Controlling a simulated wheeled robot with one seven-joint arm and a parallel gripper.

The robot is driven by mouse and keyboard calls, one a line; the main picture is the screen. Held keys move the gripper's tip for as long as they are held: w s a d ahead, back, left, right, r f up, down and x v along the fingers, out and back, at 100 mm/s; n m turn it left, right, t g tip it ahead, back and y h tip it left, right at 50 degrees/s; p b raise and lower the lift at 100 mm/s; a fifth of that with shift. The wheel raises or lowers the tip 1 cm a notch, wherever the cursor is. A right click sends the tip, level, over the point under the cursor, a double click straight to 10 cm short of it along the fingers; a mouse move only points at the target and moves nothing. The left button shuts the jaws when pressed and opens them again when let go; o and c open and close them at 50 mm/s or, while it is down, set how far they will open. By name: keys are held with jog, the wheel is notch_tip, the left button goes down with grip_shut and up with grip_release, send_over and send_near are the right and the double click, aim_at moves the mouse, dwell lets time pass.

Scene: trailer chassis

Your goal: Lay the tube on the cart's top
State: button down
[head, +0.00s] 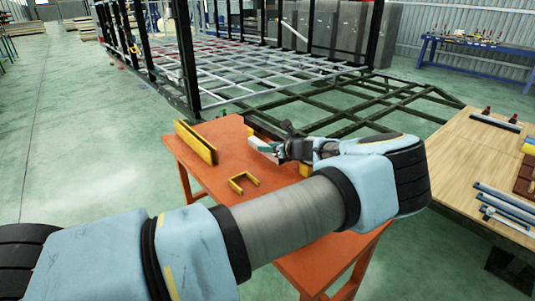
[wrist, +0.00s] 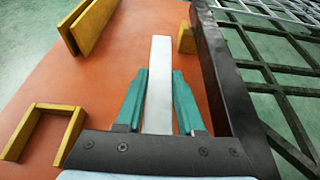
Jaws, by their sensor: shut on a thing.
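The tube (wrist: 160,60) is a pale grey, straight, flat-sided bar. My gripper (head: 270,150) is shut on it, with a teal finger on each side in the wrist view (wrist: 159,95). The tube points away from my gripper over the orange top of the cart (head: 200,150), which fills much of the wrist view (wrist: 90,90). I cannot tell whether the tube touches the top or hangs just above it. In the head view the tube is small and hard to tell apart from the fingers.
Yellow upright plates (head: 195,141) stand at the cart's left edge, with a yellow U-shaped bracket (head: 243,183) nearer. Another yellow block (wrist: 186,38) is beyond the tube. A dark chassis frame (head: 370,100) lies behind. A wooden bench (head: 475,150) with parts is at right.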

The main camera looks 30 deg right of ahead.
aim_at(268, 155)
jog(key=shift+f+p, duration=0.35)
jog(key=shift+f, duration=1.25)
jog(key=c, duration=0.5)
grip_release()
jog(key=shift+s, duration=0.1)
